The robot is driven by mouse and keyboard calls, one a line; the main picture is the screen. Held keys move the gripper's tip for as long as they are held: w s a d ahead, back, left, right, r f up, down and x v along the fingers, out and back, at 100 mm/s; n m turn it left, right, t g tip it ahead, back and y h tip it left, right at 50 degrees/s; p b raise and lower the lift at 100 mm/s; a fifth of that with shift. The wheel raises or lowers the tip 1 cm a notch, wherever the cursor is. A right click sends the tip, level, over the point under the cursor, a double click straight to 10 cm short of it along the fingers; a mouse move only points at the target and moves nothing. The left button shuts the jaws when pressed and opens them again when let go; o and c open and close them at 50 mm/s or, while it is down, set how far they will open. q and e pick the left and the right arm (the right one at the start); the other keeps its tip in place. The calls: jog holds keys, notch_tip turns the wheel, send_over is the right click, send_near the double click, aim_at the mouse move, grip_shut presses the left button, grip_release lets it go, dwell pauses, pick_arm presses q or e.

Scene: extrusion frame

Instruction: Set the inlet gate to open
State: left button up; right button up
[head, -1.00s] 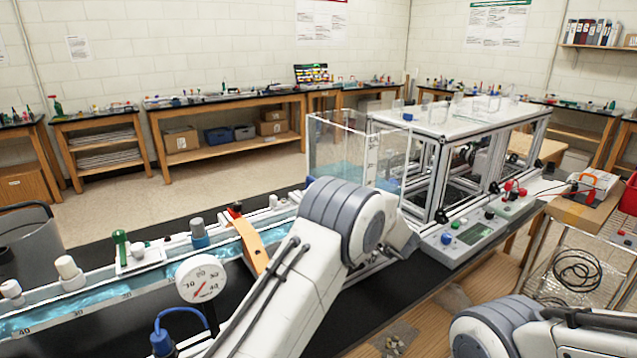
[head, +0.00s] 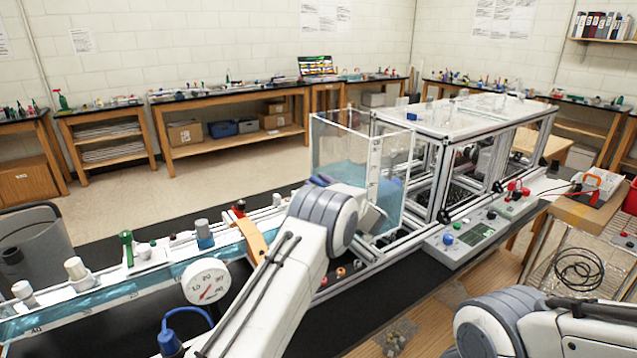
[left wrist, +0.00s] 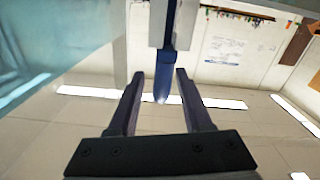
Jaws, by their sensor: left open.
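In the left wrist view a blue lever (left wrist: 165,68) extends from a pale grey bracket (left wrist: 157,24); it appears to be the inlet gate's handle. My left gripper (left wrist: 159,73) is open, with one dark finger on each side of the lever's end. Narrow gaps show beside the lever, and I see no clear contact. The gate's setting cannot be read. My right gripper is outside the frames.
A water channel (head: 62,318) with fittings runs left from the tank. A pressure gauge (head: 206,282) and an orange arch (head: 250,240) stand close to my left arm. A metal frame (head: 440,175) and a control panel (head: 470,236) are at right.

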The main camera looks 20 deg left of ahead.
pick_arm(q)
grip_shut()
jog(key=shift+r, duration=0.1)
dwell(1.2)
